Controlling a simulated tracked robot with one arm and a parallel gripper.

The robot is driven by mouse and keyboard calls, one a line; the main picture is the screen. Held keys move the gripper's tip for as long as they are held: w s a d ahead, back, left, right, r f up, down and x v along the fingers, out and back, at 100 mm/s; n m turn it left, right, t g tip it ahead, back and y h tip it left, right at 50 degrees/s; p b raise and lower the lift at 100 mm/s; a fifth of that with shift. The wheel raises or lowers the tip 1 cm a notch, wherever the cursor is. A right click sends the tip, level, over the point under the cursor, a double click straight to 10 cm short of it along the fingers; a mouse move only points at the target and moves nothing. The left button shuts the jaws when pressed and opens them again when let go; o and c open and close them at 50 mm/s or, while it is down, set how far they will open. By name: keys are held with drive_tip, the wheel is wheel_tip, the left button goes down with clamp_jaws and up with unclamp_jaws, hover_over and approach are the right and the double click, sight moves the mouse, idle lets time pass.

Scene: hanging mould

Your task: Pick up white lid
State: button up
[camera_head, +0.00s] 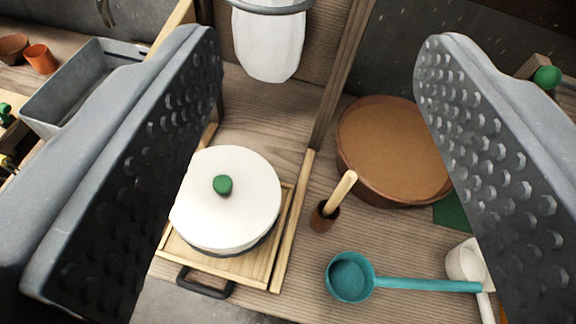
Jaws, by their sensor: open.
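The white lid (245,201) is round with a small green knob (222,185) at its middle. It sits on a dark-rimmed pot, of which only a thin edge shows below the lid. The pot stands on a wooden tray (259,267) with a black handle (205,284) at its front. My gripper (320,150) is open and empty, with its two studded pads wide apart. The lid lies between the pads in the picture, close to the left pad, which seems to cover a bit of its left edge. I cannot tell the exact height above it.
A brown bowl (394,150) stands at the right, and a teal ladle (349,277) lies in front of it. A small brown cup (324,216) with a wooden stick is right of the tray. A white hanging mould (268,42) is above. A grey bin (70,90) is at left.

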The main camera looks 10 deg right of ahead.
drive_tip(key=w+d+f+n+p, duration=0.1)
drive_tip(key=w+d+f+p, duration=0.1)
drive_tip(key=w+d+f, duration=0.45)
drive_tip(key=n+g+y+p, duration=0.3)
drive_tip(key=n+y+p, duration=0.25)
drive_tip(key=y, duration=0.35)
approach(227, 190)
drive_tip(key=shift+m, duration=0.45)
drive_tip(key=x, duration=1.2)
drive_tip(key=shift+c, duration=0.3)
drive_tip(key=c, duration=1)
